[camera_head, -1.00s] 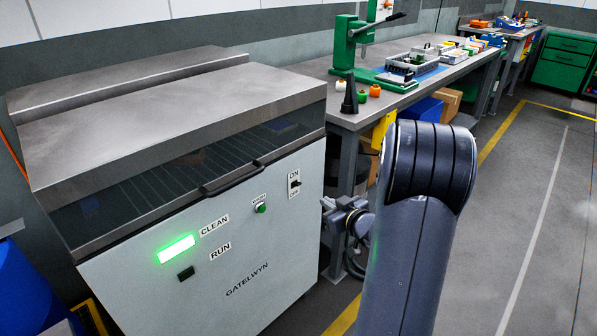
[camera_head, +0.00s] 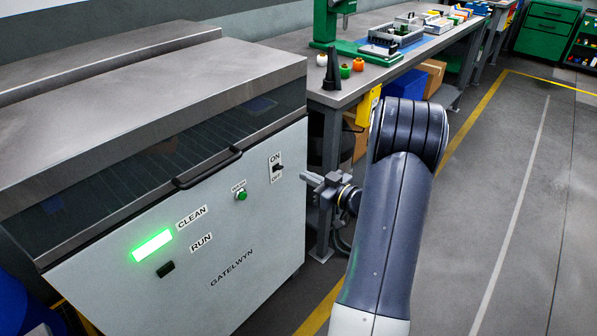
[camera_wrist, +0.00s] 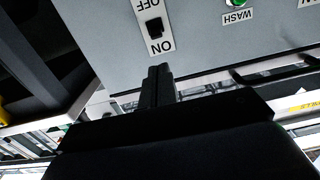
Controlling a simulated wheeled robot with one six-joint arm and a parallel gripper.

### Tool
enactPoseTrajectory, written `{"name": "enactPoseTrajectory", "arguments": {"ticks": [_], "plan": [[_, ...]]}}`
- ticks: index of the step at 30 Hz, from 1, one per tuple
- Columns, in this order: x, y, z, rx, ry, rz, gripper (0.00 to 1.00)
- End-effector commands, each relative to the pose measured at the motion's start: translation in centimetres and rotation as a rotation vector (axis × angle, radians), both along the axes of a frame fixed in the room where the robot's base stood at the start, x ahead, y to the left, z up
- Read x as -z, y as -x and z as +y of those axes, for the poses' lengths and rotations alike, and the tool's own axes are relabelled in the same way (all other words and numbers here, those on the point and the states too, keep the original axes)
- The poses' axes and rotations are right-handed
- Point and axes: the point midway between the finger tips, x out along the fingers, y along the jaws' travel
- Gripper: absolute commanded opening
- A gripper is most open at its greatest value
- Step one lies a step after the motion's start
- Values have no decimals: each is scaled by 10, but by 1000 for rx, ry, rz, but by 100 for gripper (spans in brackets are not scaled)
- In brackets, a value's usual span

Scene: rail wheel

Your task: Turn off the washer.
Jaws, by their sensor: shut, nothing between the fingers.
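The washer (camera_head: 255,215) is a pale grey box with a dark metal lid. Its small black switch (camera_head: 277,167) sits on a white plate marked ON above and OFF below, at the front panel's right end. The switch also shows upside down in the wrist view (camera_wrist: 154,27); I cannot tell which way it is set. The CLEAN display (camera_head: 152,245) glows green, and the window by RUN (camera_head: 166,270) is dark. My gripper (camera_head: 308,178) is shut and empty, just right of the switch plate. In the wrist view its fingertips (camera_wrist: 160,68) are just below the ON label, apart from the switch.
A green WASH button (camera_head: 241,195) is left of the switch. A black handle (camera_head: 208,168) runs along the lid's edge. A workbench (camera_head: 300,42) with a green press (camera_head: 325,22) stands behind. Open floor (camera_head: 510,190) lies to the right.

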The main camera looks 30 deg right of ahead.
Motion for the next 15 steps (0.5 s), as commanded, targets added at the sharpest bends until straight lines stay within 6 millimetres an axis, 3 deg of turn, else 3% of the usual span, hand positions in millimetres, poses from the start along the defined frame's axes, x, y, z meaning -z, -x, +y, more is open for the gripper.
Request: {"name": "enactPoseTrajectory", "arguments": {"ticks": [9,15], "plan": [[3,-54,21,-4,2,-1,0],[3,-78,29,-1,0,-1,0]]}}
